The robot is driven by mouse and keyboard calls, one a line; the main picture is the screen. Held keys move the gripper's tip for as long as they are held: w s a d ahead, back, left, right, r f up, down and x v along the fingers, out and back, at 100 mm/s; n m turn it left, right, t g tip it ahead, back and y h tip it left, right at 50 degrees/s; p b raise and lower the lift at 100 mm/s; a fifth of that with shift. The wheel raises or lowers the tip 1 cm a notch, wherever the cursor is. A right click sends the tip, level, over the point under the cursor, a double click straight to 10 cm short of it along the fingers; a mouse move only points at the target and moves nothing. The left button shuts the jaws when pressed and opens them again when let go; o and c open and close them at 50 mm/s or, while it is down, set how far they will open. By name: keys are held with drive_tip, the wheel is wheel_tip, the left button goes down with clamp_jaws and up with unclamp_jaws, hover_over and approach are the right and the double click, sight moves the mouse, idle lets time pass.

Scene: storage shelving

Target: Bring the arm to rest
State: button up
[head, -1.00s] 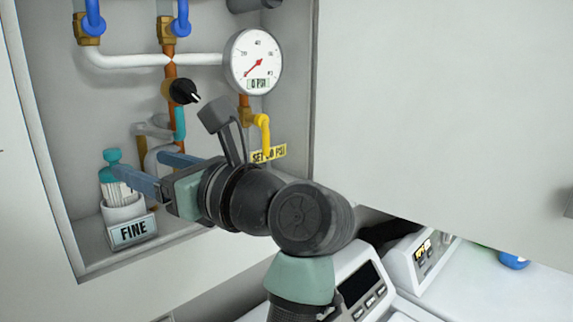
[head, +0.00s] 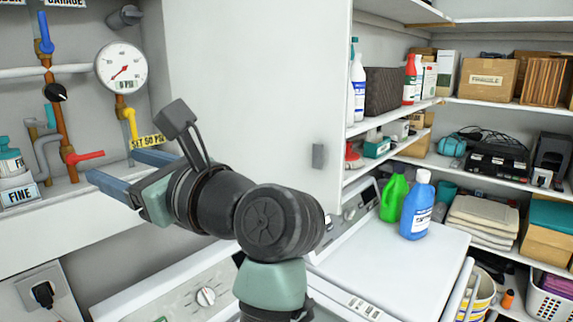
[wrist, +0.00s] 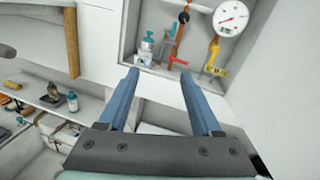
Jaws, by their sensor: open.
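My gripper (head: 122,168) is at the left of the head view, held in front of the wall recess with the pipes. Its two blue fingers are apart with nothing between them. In the wrist view the gripper (wrist: 160,80) also shows open and empty, its fingers pointing toward the recess. My arm is bent, rising from the bottom of the head view. The pressure gauge (head: 121,68) is above the gripper, and the red-handled valve (head: 84,157) is just left of the fingertips; I cannot tell the gap between them.
A white cabinet door (head: 240,90) stands open right of the recess. Below are white machines, with a green bottle (head: 394,194) and a blue bottle (head: 416,208) on one top. Loaded shelves (head: 470,105) fill the right side. A container labelled FINE (head: 18,192) stands in the recess.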

drive_tip(key=d+r+n+t+h+b, duration=0.1)
drive_tip(key=d+n+t+h+b, duration=0.5)
drive_tip(key=d+n+t, duration=0.5)
drive_tip(key=s+d+r+n+t+h+b, duration=0.1)
drive_tip(key=s+d+r+n+t+h, duration=0.1)
drive_tip(key=s+d+n+t+h, duration=0.1)
drive_tip(key=s+d+r+n+t+h+b, duration=0.1)
drive_tip(key=s+d+r+n+t+h, duration=0.1)
drive_tip(key=s+d+n+t+h, duration=0.2)
drive_tip(key=s+n+h, duration=0.2)
drive_tip(key=s+n, duration=0.2)
drive_tip(key=s, duration=0.1)
drive_tip(key=shift+s+d+r+h, duration=0.15)
drive_tip(key=shift+s+r+h, duration=0.15)
drive_tip(key=shift+s+r, duration=0.1)
drive_tip(key=shift+w, duration=0.1)
